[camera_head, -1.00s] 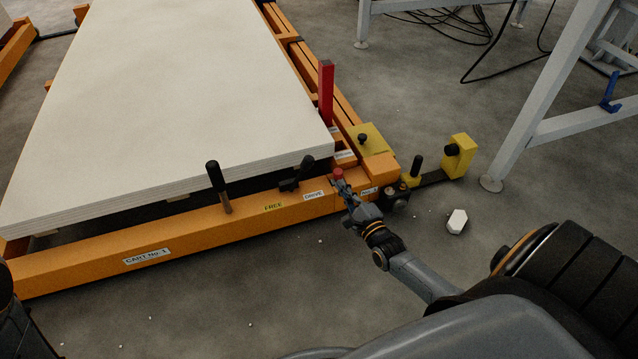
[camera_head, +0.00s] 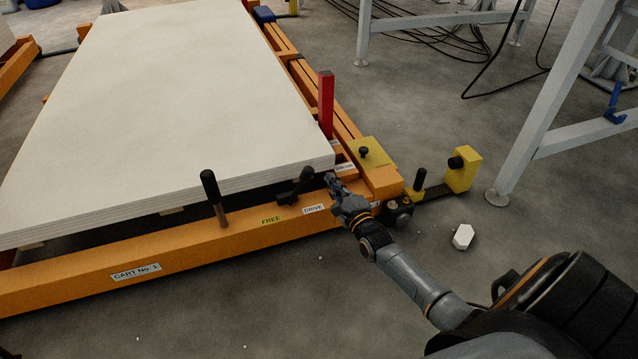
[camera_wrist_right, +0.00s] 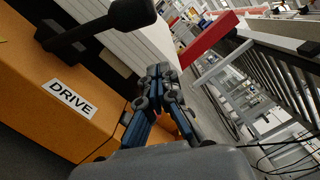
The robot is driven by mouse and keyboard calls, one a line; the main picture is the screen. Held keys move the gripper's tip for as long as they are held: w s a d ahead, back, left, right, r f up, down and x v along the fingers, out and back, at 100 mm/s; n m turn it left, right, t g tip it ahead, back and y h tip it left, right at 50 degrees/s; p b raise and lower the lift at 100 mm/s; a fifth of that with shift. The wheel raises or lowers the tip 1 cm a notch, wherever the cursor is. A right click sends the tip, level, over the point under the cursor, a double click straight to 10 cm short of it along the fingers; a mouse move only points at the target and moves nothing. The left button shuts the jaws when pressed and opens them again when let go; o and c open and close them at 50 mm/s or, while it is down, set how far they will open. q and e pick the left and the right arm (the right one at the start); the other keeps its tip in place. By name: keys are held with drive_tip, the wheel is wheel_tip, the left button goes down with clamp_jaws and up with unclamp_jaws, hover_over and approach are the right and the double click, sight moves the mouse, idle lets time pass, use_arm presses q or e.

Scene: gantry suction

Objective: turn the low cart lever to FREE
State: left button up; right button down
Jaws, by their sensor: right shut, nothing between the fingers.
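The low cart lever (camera_head: 297,187) is a short black lever with a knob on the front beam of the orange cart (camera_head: 190,250). Its knob leans right, toward the white DRIVE label (camera_head: 313,209) and away from the yellow FREE label (camera_head: 271,220). In the right wrist view the lever (camera_wrist_right: 75,38) is at upper left, above the DRIVE label (camera_wrist_right: 70,98). My right gripper (camera_head: 331,180) is shut and empty, just right of the lever knob and apart from it. Its closed fingers (camera_wrist_right: 160,72) show in the wrist view. My left gripper is not in view.
A taller black-handled lever (camera_head: 212,195) stands left of the low lever. A large white slab stack (camera_head: 180,90) lies on the cart. A red post (camera_head: 326,100) and a yellow block (camera_head: 463,168) are near the right corner. A white piece (camera_head: 463,236) lies on open floor.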

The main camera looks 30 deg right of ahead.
sight(300, 187)
drive_tip(key=w+b, duration=0.1)
drive_tip(key=w, duration=0.2)
drive_tip(key=shift+w+f+b, duration=0.1)
drive_tip(key=shift+w+b, duration=0.2)
drive_tip(key=shift+b, duration=0.1)
drive_tip(key=shift+s+a+r, duration=0.25)
drive_tip(key=shift+a+r, duration=0.1)
drive_tip(key=shift+a, duration=0.15)
drive_tip(key=shift+s+a+r, duration=0.25)
drive_tip(key=shift+a+r, duration=0.05)
drive_tip(key=shift+a, duration=0.15)
drive_tip(key=shift+s+a+r, duration=0.2)
drive_tip(key=shift+a+r, duration=0.15)
drive_tip(key=shift+a, duration=0.25)
